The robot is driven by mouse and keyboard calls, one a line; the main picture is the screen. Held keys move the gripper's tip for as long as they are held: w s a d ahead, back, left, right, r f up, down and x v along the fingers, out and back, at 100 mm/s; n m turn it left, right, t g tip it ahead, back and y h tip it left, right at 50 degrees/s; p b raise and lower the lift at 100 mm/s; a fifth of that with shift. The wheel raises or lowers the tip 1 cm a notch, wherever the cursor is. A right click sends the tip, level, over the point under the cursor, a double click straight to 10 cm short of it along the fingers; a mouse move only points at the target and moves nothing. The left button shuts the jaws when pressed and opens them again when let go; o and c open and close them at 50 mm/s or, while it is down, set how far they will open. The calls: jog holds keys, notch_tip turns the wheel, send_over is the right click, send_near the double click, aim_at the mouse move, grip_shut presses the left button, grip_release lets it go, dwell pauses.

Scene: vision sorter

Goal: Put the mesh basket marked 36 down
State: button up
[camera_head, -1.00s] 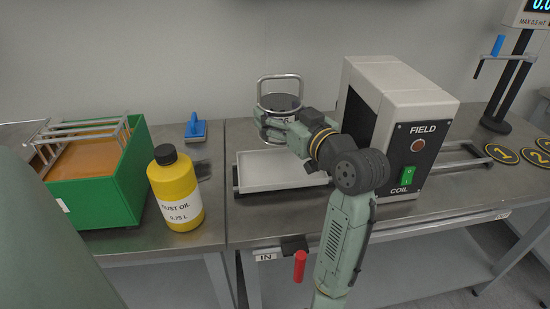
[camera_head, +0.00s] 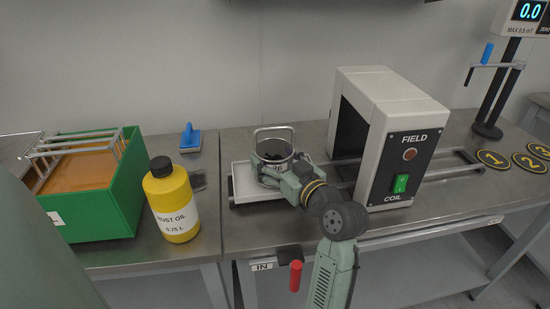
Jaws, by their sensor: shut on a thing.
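The mesh basket (camera_head: 273,145) is a round metal basket with a raised wire handle and dark contents. A label on its near side is partly legible, ending in 6. My arm hides part of the tray's right side.
The coil box (camera_head: 412,150) stands just right of the tray, with rails (camera_head: 450,170) running through it. Left are a yellow rust oil bottle (camera_head: 173,205), a green tank (camera_head: 130,185) and a blue-handled block (camera_head: 190,140). A red handle (camera_head: 296,276) hangs at the bench front.

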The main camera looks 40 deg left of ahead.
jog(key=shift+f, duration=0.15)
jog(key=o, duration=1.8)
jog(key=shift+c, duration=0.2)
